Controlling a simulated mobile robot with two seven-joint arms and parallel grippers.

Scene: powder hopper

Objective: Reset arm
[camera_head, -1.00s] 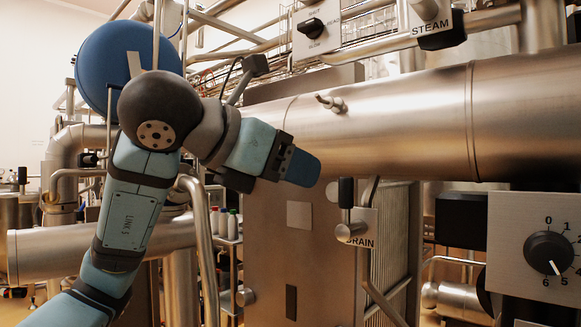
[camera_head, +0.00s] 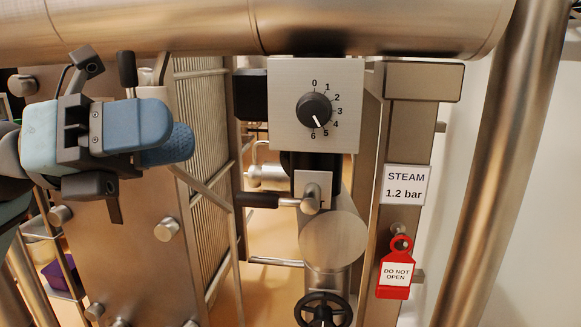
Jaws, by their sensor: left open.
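My left gripper (camera_head: 172,134) shows at the left of the head view, with its arm coming in from the left edge. Its two blue fingers point right, one partly behind the other, and they are open. I see nothing held between them. The DRAIN label seen earlier is not visible now. My right gripper is not in view.
A dial (camera_head: 314,110) points near 5. Below it are a black-handled lever (camera_head: 258,200) and a black handwheel (camera_head: 323,310). A STEAM 1.2 bar sign (camera_head: 405,185) and a red DO NOT OPEN tag (camera_head: 395,272) are at right. A large pipe (camera_head: 330,28) crosses above.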

